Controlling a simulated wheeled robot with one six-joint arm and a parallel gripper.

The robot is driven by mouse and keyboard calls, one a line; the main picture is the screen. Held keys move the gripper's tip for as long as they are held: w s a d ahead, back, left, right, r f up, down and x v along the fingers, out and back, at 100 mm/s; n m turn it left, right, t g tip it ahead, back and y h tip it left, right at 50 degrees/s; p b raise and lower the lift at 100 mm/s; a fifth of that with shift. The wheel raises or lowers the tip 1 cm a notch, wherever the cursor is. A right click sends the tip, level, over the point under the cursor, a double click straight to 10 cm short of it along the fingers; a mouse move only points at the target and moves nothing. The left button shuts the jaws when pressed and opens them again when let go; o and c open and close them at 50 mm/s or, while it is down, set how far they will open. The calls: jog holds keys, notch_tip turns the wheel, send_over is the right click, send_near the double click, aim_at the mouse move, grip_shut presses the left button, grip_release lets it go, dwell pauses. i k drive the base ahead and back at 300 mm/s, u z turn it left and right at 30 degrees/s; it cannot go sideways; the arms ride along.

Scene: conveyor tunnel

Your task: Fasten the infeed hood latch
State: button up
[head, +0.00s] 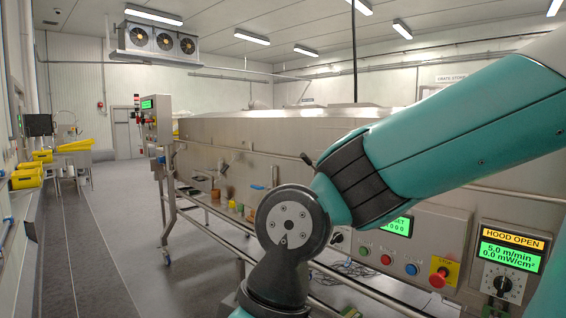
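The long stainless steel tunnel (240,133) runs along the right side of the head view. Its display (510,250) at the far right reads HOOD OPEN, with 5.0 m/min and 0.0 mW/cm² below. A small black knob or handle (308,159) shows on the tunnel's side just above my arm; I cannot tell whether it is the infeed hood latch. No other part is clearly the latch, and my teal arm hides much of the tunnel's near side. My gripper is out of view; only arm links show.
A control panel with coloured buttons (386,259) and a red emergency stop (438,276) on yellow lies right of my arm. A dial (501,283) sits under the display. A lower frame rail (205,208) runs along the tunnel. The grey floor (140,215) at left is clear.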

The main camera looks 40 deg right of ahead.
aim_at(305, 158)
jog(key=z, duration=0.25)
jog(key=i, duration=0.65)
jog(key=z, duration=0.55)
